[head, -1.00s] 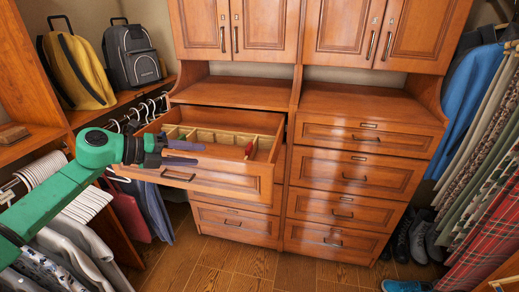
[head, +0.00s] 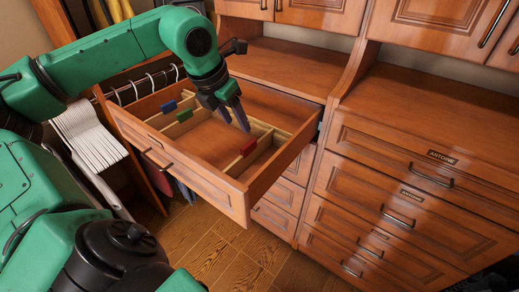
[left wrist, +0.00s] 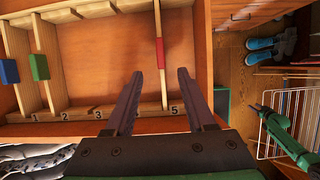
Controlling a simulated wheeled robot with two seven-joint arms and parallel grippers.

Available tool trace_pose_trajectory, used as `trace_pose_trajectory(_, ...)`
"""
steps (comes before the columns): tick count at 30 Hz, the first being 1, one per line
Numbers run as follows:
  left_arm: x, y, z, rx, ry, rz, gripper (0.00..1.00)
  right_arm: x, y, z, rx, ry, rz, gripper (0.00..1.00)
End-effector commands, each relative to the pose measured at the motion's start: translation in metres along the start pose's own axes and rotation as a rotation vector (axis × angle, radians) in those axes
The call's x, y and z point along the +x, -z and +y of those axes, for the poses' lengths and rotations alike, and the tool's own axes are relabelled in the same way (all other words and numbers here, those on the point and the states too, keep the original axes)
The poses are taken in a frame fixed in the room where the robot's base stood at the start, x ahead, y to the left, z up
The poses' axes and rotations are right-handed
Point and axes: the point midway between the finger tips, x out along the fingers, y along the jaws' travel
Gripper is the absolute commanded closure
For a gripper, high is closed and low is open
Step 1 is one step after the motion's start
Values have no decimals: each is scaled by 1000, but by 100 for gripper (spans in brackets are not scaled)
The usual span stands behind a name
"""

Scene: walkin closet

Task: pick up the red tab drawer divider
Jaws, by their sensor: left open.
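The red tab divider (head: 248,148) stands upright in the open drawer, towards its right part. In the left wrist view it is a thin wooden strip with a red tab (left wrist: 160,53), near the number 5 on the front rail. My left gripper (head: 236,122) is open above the drawer, pointing down, behind and slightly left of the red tab in the head view. In the left wrist view its fingers (left wrist: 160,74) appear on either side of the strip, apart from it. A green arm end of mine (left wrist: 262,110) shows small at the right; its jaws are unclear.
Dividers with a blue tab (head: 168,106) and a green tab (head: 184,116) stand left in the drawer (head: 185,167). Numbered slots line the front rail. Closed drawers (head: 400,200) stand to the right. A white wire rack (left wrist: 285,115) shows in the left wrist view.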

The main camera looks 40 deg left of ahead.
Motion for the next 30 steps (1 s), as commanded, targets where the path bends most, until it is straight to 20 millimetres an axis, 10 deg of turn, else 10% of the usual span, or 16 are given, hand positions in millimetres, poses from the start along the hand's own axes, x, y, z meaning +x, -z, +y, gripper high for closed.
trace_pose_trajectory(16, 102, -3, -4, -2, 10, 1, 45, -25, 6, -7, 0, 10, 6, 50)
trace_pose_trajectory(25, 117, -2, -2, -1, 3, -1, 45, -25, 1, -6, 0, 9, -3, 50)
trace_pose_trajectory(30, 116, -2, -2, -1, 3, -1, 100, -25, -1, -6, 1, 8, -5, 50)
